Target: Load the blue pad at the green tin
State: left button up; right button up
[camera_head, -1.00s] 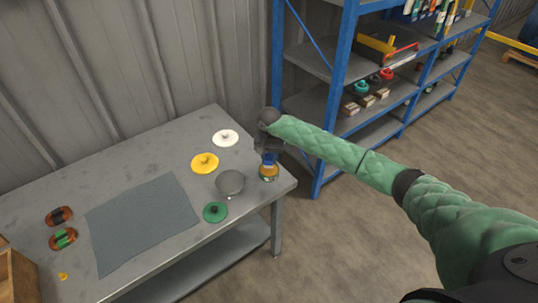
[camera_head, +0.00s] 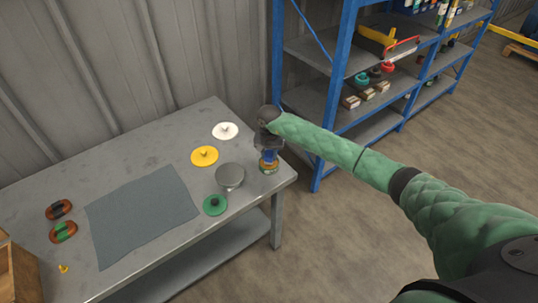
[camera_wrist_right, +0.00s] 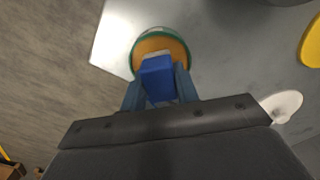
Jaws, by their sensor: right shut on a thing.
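My right gripper (camera_wrist_right: 158,88) is shut on the blue pad (camera_wrist_right: 157,77), a small blue block. It points down at the right end of the table. The green tin (camera_wrist_right: 137,47) is round, with a green rim and an orange inside. It lies just beyond the pad in the wrist view, and the pad overlaps part of it. In the head view the pad (camera_head: 268,156) is right above the tin (camera_head: 269,169). I cannot tell whether they touch. My left gripper is not in view.
A grey round dish (camera_head: 230,177) and a green knobbed disc (camera_head: 215,205) stand close left of the tin. A yellow disc (camera_head: 205,156) and a white disc (camera_head: 225,131) lie behind. A grey mat (camera_head: 142,215) covers mid-table. A blue shelf (camera_head: 335,90) stands at right.

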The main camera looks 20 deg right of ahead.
aim_at(269, 153)
jog(key=shift+f+b, duration=0.5)
jog(key=shift+b, duration=0.05)
dwell(0.6)
jog(key=shift+f+b, duration=0.15)
jog(key=shift+b, duration=0.4)
dwell(2.6)
jog(key=shift+r+p, duration=0.35)
jog(key=shift+r, duration=3.25)
